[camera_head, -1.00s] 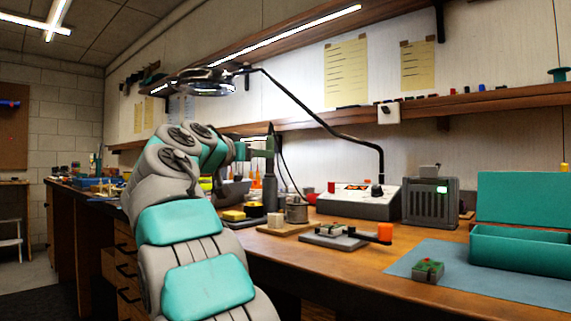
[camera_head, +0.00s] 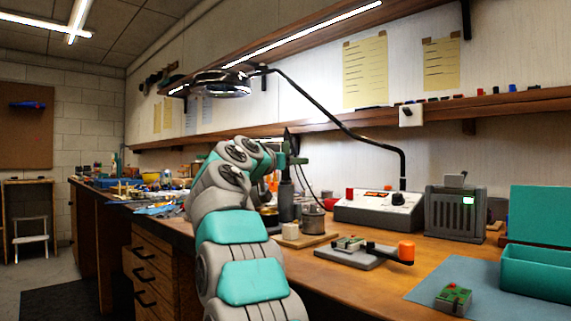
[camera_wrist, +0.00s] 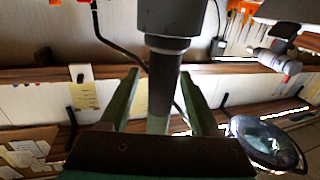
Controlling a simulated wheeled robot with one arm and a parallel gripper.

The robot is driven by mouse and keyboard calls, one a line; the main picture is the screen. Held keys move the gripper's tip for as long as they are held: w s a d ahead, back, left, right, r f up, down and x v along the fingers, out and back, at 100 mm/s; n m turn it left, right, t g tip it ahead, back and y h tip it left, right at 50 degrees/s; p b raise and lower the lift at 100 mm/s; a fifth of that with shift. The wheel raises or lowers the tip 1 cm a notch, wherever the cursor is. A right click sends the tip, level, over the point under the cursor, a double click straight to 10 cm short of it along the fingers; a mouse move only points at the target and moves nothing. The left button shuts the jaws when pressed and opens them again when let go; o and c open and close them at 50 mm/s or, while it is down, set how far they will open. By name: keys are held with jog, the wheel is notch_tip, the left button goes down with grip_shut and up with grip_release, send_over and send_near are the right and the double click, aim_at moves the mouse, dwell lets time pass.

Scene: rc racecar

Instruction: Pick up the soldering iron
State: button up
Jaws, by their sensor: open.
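The soldering iron (camera_head: 291,142) appears as a dark upright shape at the holder on the bench, left of the grey control unit. Its dark shaft (camera_wrist: 163,85) also shows in the wrist view, running between the fingers, with a wider grey part above it. My gripper (camera_head: 295,160) is at the upper part of the iron. In the wrist view, its two green fingers (camera_wrist: 160,74) are open, one on each side of the shaft, with gaps visible on both sides. The arm and gripper hide part of the iron in the head view.
A grey control unit (camera_head: 378,212) stands right of the iron, with a small metal pot (camera_head: 313,221) nearer. A board clamp with an orange knob (camera_head: 406,251) lies in front. A magnifier lamp (camera_head: 218,84) hangs above. Further right are a dark grey box (camera_head: 455,213) and teal case (camera_head: 535,270).

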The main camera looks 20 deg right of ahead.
grip_shut()
dwell(0.5)
